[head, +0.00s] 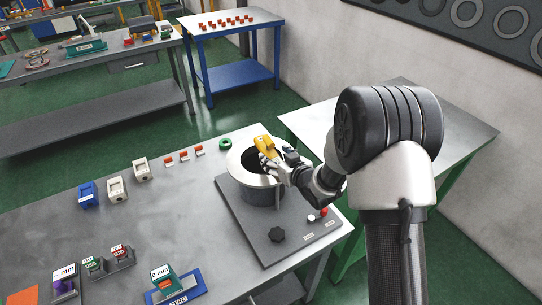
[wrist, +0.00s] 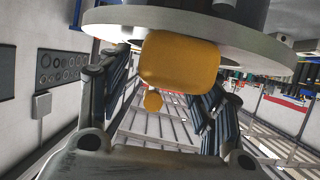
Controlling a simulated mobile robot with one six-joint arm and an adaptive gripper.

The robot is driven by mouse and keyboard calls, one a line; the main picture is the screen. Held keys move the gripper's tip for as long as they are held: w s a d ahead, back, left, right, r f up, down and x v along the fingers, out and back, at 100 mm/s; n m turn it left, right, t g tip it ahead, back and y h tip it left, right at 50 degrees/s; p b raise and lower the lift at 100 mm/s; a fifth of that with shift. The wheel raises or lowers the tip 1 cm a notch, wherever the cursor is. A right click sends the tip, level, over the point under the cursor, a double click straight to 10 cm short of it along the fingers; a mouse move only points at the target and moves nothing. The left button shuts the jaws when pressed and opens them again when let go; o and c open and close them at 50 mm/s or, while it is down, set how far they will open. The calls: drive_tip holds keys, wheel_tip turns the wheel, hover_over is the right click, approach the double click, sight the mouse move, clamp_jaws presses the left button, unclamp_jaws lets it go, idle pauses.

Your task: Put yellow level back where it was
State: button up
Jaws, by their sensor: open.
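The yellow level (head: 264,143) is at the top of the flanged cylinder (head: 240,158), on the right part of its pale ring. In the wrist view the yellow level (wrist: 180,62) shows large and close, in front of the flange (wrist: 112,18), with its end facing me. My gripper (head: 268,162) is right at the level in the head view. In the wrist view its two dark fingers are spread on either side of the level, and it is open. I cannot tell whether a finger touches the level. The level's far side is hidden.
A green ring (head: 225,142), small red blocks (head: 184,157), a blue block (head: 88,194) and gauges stand on the bench. The bench middle is clear.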

drive_tip(key=shift+x, duration=0.75)
drive_tip(key=shift+r, duration=0.1)
drive_tip(key=shift+c, duration=0.4)
clamp_jaws()
